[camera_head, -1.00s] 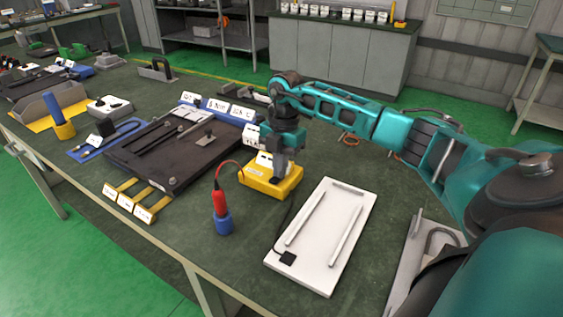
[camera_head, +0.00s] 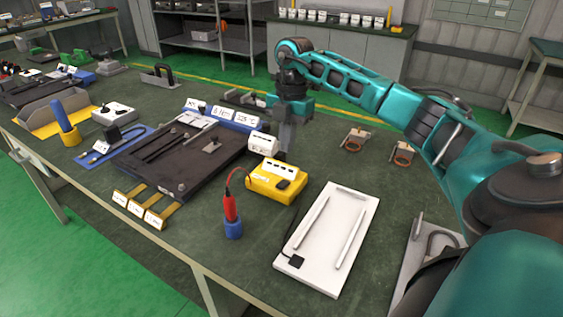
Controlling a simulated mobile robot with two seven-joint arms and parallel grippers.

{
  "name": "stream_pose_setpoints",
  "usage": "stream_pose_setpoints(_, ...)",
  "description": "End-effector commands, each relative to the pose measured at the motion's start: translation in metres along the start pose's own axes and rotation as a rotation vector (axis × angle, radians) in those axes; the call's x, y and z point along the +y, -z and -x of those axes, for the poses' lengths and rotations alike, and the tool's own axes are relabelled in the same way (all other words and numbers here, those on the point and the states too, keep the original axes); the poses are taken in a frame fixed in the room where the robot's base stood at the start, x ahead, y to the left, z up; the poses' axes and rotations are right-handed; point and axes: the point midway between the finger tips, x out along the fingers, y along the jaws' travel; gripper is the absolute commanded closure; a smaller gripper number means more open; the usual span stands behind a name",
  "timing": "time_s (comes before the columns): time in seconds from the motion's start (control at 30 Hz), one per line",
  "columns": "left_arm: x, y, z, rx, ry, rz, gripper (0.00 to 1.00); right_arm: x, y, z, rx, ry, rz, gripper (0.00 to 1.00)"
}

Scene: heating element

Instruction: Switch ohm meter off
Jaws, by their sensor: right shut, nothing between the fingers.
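The ohm meter looks like the yellow box (camera_head: 270,188) on the green table, right of the black board. It has white labels and a dark switch (camera_head: 284,184) on its top; the switch position is too small to read. A red probe (camera_head: 230,208) stands in a blue holder in front of it, joined by a red cable. My right gripper (camera_head: 284,152) is shut and empty, pointing down just behind the yellow box and above its top, apart from the switch. My left gripper is not in view.
A white plate (camera_head: 355,205) with metal rods lies right of the box. A white block (camera_head: 263,143) stands behind the box, near my gripper. The black board (camera_head: 170,185) lies left. Two copper-coloured ring parts (camera_head: 403,155) lie back right. Table between them is clear.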

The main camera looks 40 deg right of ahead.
Motion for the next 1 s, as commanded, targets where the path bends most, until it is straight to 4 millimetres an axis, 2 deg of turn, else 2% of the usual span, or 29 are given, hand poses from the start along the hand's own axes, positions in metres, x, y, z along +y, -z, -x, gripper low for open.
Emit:
stream_pose_setpoints(0.03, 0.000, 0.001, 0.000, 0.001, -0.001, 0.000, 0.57, 0.001, 0.000, 0.012, -0.001, -0.004, 0.000, 1.00)
stream_pose_setpoints(0.1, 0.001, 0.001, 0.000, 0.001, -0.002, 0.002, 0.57, 0.001, 0.000, 0.025, -0.001, -0.004, 0.000, 1.00)
stream_pose_setpoints(0.3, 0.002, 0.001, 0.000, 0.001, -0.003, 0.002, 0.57, 0.001, 0.000, 0.044, 0.000, -0.003, -0.001, 1.00)
stream_pose_setpoints(1.0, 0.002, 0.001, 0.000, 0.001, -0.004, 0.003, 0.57, 0.001, 0.000, 0.047, -0.001, -0.002, -0.001, 1.00)
